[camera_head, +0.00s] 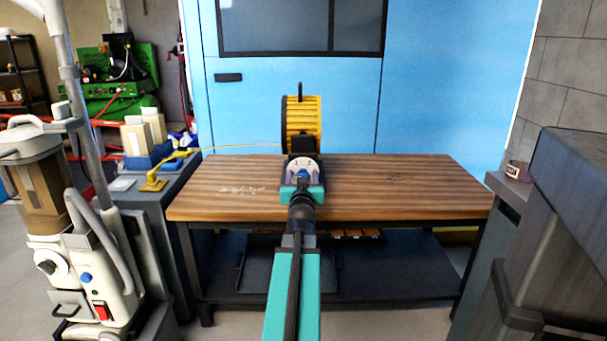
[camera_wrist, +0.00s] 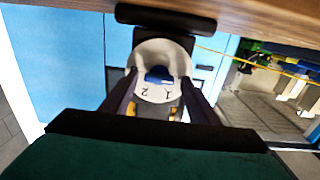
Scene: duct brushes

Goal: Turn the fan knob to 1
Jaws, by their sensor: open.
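The fan (camera_head: 303,112) is a yellow ribbed drum with a dark rim, standing at the back of the wooden bench. Its control dial (camera_head: 301,172) faces me and is partly hidden by my gripper. In the wrist view, which is upside down, the pale round dial (camera_wrist: 152,54) carries the marks 1 and 2. The blue fan knob (camera_wrist: 159,75) sits on it; which mark it points to I cannot tell. My gripper (camera_wrist: 160,85) is open, with its dark fingers on either side of the knob. Contact with the knob is not clear. The gripper also shows in the head view (camera_head: 302,175).
The wooden bench (camera_head: 400,190) is mostly clear on both sides of the fan. A yellow cord (camera_head: 240,148) runs left from the fan to a yellow plug (camera_head: 153,184). A vacuum-like machine (camera_head: 75,240) stands at left, and a dark grey unit (camera_head: 570,210) at right.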

